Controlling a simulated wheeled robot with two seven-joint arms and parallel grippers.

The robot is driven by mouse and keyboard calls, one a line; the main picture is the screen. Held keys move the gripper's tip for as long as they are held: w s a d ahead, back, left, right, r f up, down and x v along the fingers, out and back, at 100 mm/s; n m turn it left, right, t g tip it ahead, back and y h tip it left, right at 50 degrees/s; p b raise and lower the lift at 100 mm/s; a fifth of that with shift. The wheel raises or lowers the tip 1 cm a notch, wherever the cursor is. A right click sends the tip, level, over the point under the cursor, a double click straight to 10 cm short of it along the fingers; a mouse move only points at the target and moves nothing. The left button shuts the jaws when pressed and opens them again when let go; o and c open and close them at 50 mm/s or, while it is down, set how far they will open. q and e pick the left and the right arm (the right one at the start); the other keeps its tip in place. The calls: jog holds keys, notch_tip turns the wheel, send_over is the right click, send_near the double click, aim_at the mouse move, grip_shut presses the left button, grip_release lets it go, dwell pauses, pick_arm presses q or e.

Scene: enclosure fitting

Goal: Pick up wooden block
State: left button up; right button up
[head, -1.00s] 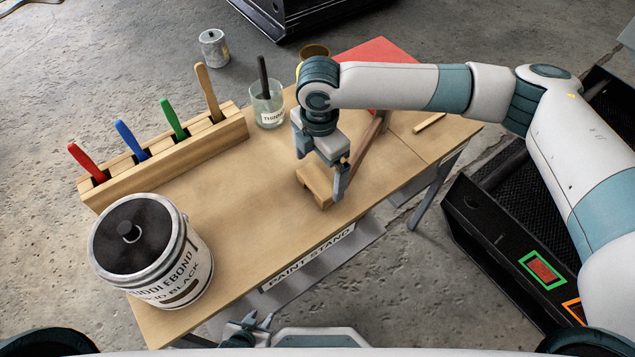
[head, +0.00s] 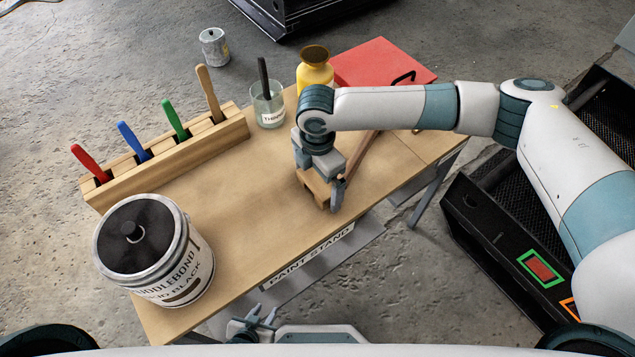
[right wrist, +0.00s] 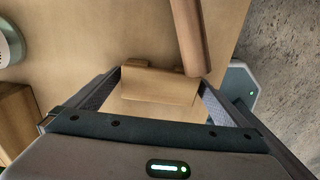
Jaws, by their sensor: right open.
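The wooden block (head: 321,191) sits on the paint stand (head: 240,215), near its front edge, partly hidden by my right gripper. My right gripper (head: 321,184) is open and low, with its fingers on either side of the block. In the right wrist view the block (right wrist: 158,84) lies between the two open fingers (right wrist: 160,78), with small gaps visible at its sides. I cannot tell whether either finger touches it. My left gripper (head: 263,314) is open and empty in front of the stand, at the bottom of the head view.
A wooden handle (right wrist: 190,35) lies close beside the block. A black-lidded paint can (head: 165,265), a brush rack (head: 170,160), a thinner jar (head: 268,108), a yellow bottle (head: 314,72) and a red case (head: 380,65) stand around. The middle of the stand is clear.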

aim_at(317, 180)
jog(key=shift+c, duration=0.3)
jog(key=c, duration=1)
jog(key=shift+o, duration=0.2)
jog(key=shift+r, duration=0.1)
notch_tip(317, 180, up, 9)
jog(key=shift+f+b, duration=0.15)
jog(key=shift+b, duration=0.45)
jog(key=shift+r, duration=0.6)
pick_arm(q)
jog(key=shift+s+a+f+g, duration=0.4)
jog(key=shift+a+f+g, duration=0.1)
jog(key=shift+a+f, duration=0.2)
jog(key=shift+d+r, duration=0.1)
jog(key=shift+d, duration=0.05)
